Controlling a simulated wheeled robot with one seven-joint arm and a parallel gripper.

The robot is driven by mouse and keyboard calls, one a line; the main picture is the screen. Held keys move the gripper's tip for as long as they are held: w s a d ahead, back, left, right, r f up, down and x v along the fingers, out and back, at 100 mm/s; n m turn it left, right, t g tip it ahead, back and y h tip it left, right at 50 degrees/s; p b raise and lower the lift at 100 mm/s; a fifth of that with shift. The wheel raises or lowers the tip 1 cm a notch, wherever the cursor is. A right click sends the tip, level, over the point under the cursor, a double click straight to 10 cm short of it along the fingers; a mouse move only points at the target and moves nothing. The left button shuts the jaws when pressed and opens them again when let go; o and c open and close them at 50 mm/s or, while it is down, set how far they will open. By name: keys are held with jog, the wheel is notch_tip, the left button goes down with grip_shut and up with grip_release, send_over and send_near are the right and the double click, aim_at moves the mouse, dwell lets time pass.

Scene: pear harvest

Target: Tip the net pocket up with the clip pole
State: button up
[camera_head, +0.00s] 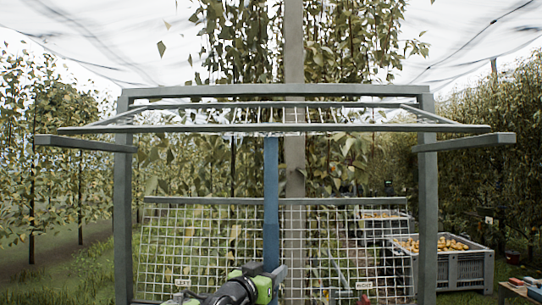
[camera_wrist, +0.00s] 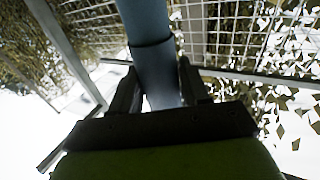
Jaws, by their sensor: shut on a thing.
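The clip pole (camera_head: 271,200) is a blue upright bar in the middle of the head view. My gripper (camera_head: 274,272) is shut on its lower part, and the wrist view shows the blue pole (camera_wrist: 152,58) between the two dark fingers (camera_wrist: 157,78). The net pocket (camera_head: 200,129) is a wide grey-framed net seen nearly edge-on near the top of the stand. The pole's upper end meets the underside of its front bar in the picture; I cannot tell whether they touch. Small pale bits or leaves show along the net.
A grey stand (camera_head: 123,200) with side arms frames the scene. Two white mesh panels (camera_head: 200,240) slope below, with small tags. A trunk (camera_head: 294,60) rises behind. A grey crate (camera_head: 465,270) of yellow-orange fruit stands at right, beside a low table (camera_head: 518,290).

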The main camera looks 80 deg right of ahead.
notch_tip(320, 180, down, 13)
jog(key=b, duration=1.3)
jog(key=shift+f, duration=0.15)
dwell(0.5)
jog(key=shift+a, duration=0.1)
jog(key=s+a+f+b, duration=0.1)
jog(key=a+b, duration=0.4)
jog(key=a, duration=0.1)
jog(key=s+a+f+b, duration=0.1)
jog(key=a+f+b, duration=0.1)
jog(key=a+b, duration=0.3)
jog(key=shift+s+a, duration=0.35)
dwell(0.7)
